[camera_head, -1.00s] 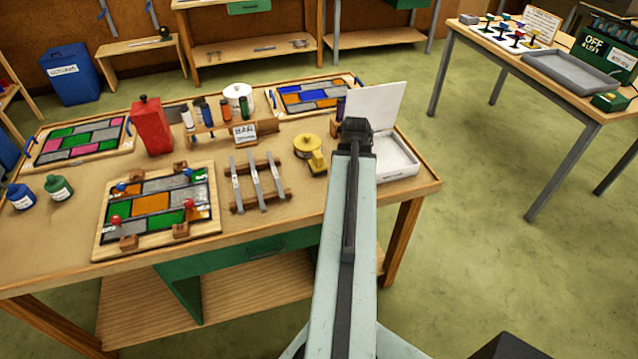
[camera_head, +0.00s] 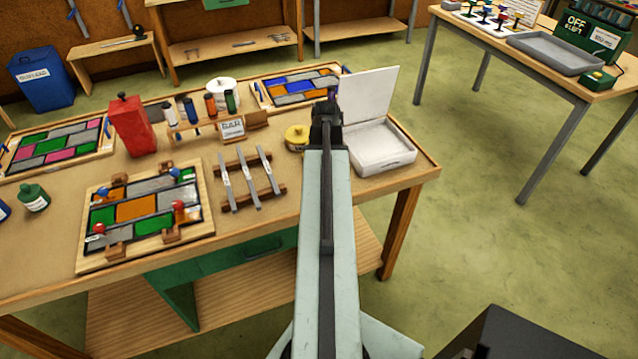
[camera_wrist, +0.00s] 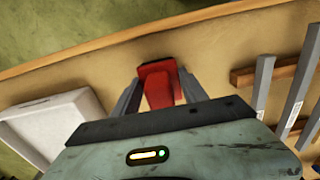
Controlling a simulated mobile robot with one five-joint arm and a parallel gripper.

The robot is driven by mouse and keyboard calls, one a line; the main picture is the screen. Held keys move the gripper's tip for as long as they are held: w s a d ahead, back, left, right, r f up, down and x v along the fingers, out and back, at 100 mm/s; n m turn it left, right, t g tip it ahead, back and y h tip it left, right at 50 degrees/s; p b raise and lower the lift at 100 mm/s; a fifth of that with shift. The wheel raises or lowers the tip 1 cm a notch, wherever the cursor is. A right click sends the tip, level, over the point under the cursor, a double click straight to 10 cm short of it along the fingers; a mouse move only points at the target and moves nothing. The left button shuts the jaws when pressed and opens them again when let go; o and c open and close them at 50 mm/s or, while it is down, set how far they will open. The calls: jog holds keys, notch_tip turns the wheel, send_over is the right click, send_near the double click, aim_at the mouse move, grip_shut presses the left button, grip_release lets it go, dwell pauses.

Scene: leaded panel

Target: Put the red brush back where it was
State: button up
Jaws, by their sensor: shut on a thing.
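A red thing (camera_wrist: 158,82), which looks like the red brush, is between the two grey fingers of my gripper (camera_wrist: 158,92) in the wrist view. My gripper is shut on it, above the tan bench top. The red thing is hidden there behind my arm. Its lower end and any bristles are not clear. On the far right table, a white board (camera_head: 490,16) carries several small items with coloured tops.
The bench (camera_head: 50,245) holds an open white box (camera_head: 383,150), a rack of grey strips (camera_head: 250,180), a yellow reel (camera_head: 295,138), a red can (camera_head: 132,128) and a clamped panel (camera_head: 145,212). A grey tray (camera_head: 555,53) is on the far table. Open floor (camera_head: 470,200) lies between the tables.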

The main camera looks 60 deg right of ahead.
jog(key=shift+w+a+f, duration=0.15)
jog(key=shift+w+a, duration=0.05)
jog(key=shift+w, duration=0.25)
jog(key=shift+f, duration=0.1)
jog(key=o, duration=1.2)
notch_tip(320, 180, up, 13)
jog(key=p, duration=1.2)
jog(key=shift+f+p, duration=0.2)
jog(key=shift+p, duration=0.15)
jog(key=shift+f, duration=0.1)
